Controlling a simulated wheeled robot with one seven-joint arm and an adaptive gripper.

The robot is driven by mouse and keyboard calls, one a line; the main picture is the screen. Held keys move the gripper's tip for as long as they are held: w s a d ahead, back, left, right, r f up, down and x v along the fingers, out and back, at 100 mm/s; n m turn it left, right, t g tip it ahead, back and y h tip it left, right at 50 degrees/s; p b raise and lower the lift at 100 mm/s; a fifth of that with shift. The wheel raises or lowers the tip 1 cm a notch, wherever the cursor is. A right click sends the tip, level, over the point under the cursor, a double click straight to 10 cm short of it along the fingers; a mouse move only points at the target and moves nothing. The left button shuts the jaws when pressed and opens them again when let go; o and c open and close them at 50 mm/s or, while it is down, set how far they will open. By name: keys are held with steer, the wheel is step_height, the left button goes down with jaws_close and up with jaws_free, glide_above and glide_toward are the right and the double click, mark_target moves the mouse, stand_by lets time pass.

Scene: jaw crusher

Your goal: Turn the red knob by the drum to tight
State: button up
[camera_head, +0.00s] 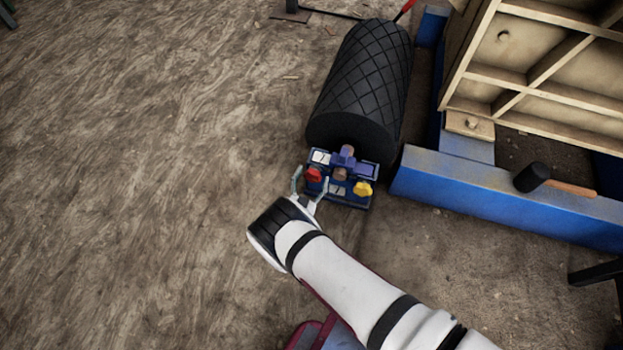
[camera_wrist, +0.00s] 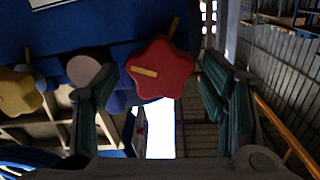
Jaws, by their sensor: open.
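The red knob (camera_head: 313,174) sits on the left side of the blue bracket (camera_head: 345,200) at the near end of the black drum (camera_head: 362,85). In the wrist view the red knob (camera_wrist: 161,68) is star-shaped with a yellow mark pointing left, and a second yellow strip shows above it. My gripper (camera_head: 309,186) is open, with its fingers at the red knob in the head view. In the wrist view my gripper (camera_wrist: 155,85) has one finger on each side of the knob, with visible gaps.
A yellow knob (camera_head: 362,188) sits on the bracket's right side. A blue beam (camera_head: 480,195) with a black-headed mallet (camera_head: 532,177) on it lies to the right. A ribbed tan frame (camera_head: 560,55) stands behind. The ground at left is clear.

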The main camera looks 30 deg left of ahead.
steer(key=c, duration=1.1)
steer(key=shift+c, duration=0.2)
steer(key=shift+m, duration=0.4)
steer(key=m, duration=0.3)
steer(key=shift+d+m, duration=0.15)
steer(key=shift+m, duration=0.25)
steer(key=m, duration=0.4)
steer(key=shift+f+m, duration=0.1)
steer(key=shift+m, duration=0.2)
steer(key=m, duration=0.4)
steer(key=shift+d+f+m, duration=0.1)
steer(key=shift+m, duration=0.2)
steer(key=m, duration=0.4)
steer(key=shift+f+m, duration=0.1)
steer(key=shift+m, duration=0.2)
